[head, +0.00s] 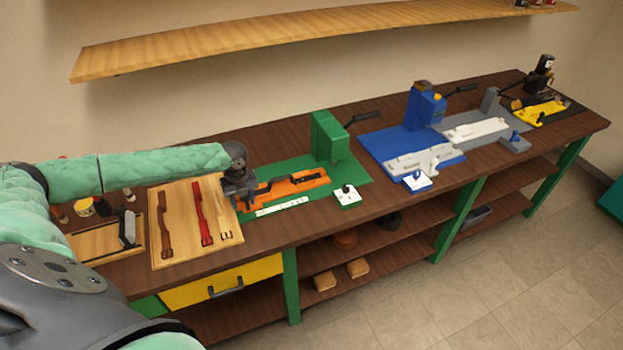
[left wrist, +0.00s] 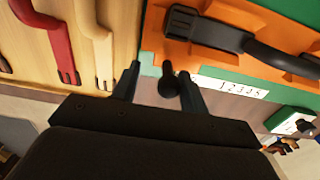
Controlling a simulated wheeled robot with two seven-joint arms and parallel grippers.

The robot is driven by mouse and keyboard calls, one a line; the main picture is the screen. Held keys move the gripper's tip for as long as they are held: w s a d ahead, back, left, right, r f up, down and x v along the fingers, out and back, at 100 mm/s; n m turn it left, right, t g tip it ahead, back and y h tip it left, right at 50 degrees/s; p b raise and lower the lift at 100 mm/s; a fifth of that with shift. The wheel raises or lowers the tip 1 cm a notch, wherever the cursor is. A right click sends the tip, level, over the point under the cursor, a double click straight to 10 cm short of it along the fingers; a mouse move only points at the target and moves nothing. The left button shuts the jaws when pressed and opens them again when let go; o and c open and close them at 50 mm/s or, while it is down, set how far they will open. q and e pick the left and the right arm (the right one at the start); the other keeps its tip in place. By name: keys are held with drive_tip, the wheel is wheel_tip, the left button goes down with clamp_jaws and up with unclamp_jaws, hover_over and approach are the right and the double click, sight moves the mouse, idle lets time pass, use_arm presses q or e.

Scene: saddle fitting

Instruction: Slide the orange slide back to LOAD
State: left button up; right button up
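The orange slide (head: 312,183) lies on the green base (head: 345,168) of the green machine, and it also shows in the left wrist view (left wrist: 168,52). A dark strap-like part (left wrist: 215,34) rests along it. A black round knob (left wrist: 168,82) stands at the slide's near left end. My left gripper (head: 240,196) is at that left end. In the left wrist view its fingers (left wrist: 159,72) are apart with the knob between them, nearer the right finger; I cannot tell whether they touch. My right gripper is not in view.
A white strip numbered 1 to 5 (left wrist: 230,87) lies in front of the slide. A wooden board with several straps (head: 176,247) is left of the base. Blue and grey stations stand farther right.

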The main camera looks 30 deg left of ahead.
use_arm(q)
drive_tip(key=shift+r, duration=0.1)
drive_tip(key=shift+r+p, duration=0.75)
drive_tip(key=shift+r, duration=2.15)
